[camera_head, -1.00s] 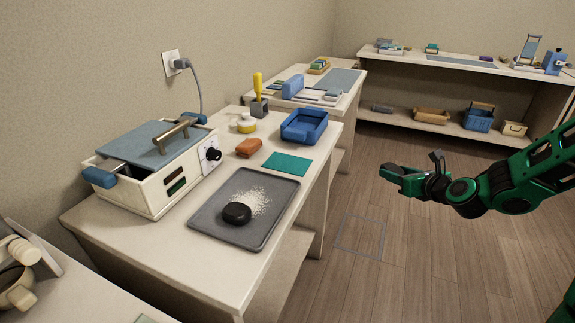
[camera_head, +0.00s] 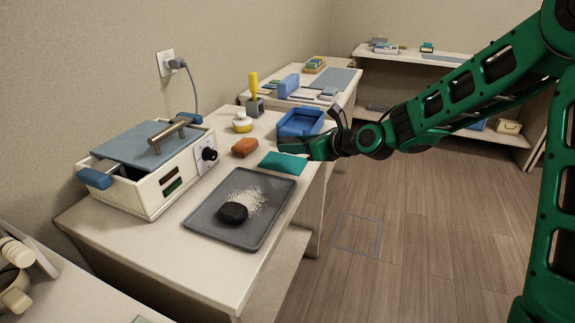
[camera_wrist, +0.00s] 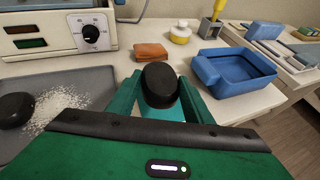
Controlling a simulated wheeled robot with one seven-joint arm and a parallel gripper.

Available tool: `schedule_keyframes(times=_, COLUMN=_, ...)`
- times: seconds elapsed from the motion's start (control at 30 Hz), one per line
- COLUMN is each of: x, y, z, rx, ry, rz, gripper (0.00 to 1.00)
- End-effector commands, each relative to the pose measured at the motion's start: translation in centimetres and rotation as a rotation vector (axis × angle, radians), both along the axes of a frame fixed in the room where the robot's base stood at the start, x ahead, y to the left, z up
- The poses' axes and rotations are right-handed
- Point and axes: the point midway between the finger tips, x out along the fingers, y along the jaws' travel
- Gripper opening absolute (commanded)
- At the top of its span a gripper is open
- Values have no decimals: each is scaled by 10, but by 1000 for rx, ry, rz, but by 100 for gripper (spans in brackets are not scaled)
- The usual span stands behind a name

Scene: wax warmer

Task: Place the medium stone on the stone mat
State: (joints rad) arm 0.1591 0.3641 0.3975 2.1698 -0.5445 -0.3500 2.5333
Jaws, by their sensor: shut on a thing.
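A dark oval stone (camera_wrist: 160,84) is held between the two green fingers of my gripper (camera_wrist: 160,96) in the wrist view. The gripper also shows in the head view (camera_head: 312,149), at the right edge of the teal stone mat (camera_head: 282,163); there the held stone cannot be made out. In the wrist view a strip of the teal mat (camera_wrist: 166,114) shows behind and below the stone. I cannot tell whether the stone touches the mat. Another dark stone (camera_head: 233,212) lies on the grey tray (camera_head: 211,235) beside white grains.
A blue open bin (camera_head: 300,123) stands just behind the mat. The wax warmer (camera_head: 150,170) stands at the left near the wall.

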Motion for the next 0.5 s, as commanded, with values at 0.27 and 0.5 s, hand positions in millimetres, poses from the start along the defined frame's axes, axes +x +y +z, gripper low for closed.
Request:
schedule_keyframes(times=0.27, x=-30, y=89, z=36, rx=-5, ry=-10, rz=166, gripper=16)
schedule_keyframes(times=0.5, x=-38, y=109, z=43, rx=-8, ry=-10, rz=211, gripper=16)
